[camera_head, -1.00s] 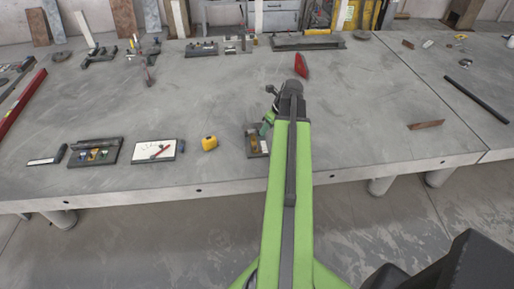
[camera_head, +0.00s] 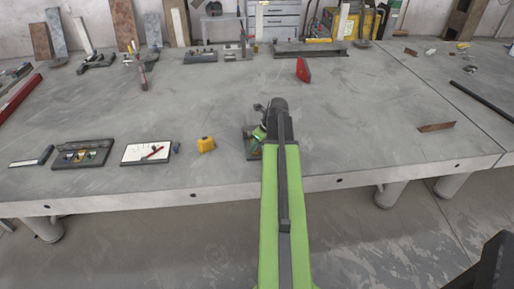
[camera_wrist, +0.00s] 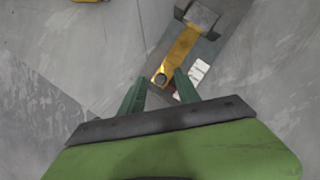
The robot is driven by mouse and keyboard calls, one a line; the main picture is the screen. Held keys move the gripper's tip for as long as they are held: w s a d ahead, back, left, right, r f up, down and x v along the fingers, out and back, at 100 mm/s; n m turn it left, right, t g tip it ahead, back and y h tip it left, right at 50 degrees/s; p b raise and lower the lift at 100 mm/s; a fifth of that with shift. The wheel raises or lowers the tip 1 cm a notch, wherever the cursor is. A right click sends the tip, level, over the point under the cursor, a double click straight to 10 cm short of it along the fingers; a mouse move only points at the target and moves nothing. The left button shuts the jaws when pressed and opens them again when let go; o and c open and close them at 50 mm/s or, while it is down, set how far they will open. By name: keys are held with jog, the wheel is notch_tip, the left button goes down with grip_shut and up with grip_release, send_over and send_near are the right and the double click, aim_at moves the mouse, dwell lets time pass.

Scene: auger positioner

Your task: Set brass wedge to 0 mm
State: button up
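The brass wedge (camera_wrist: 184,42) is a yellow strip on a dark grey fixture (camera_wrist: 207,44) in the wrist view. A dark round knob (camera_wrist: 160,80) sits at its lower end. My gripper (camera_wrist: 160,87) is open, with one green finger on each side of the knob end. I cannot tell whether either finger touches it. A white label (camera_wrist: 200,70) lies beside the strip; its markings are unreadable. In the head view the fixture (camera_head: 252,153) is near the table's front edge, mostly hidden by my gripper (camera_head: 259,134) and arm.
A yellow tape measure (camera_head: 206,144), a white board with a red marker (camera_head: 146,153) and a dark tray (camera_head: 82,154) lie to the left on the grey table (camera_head: 200,100). A red wedge-shaped block (camera_head: 303,70) stands farther back. The table right of my arm is largely clear.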

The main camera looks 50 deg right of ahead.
grip_shut()
jog(key=shift+s, duration=0.1)
dwell(1.2)
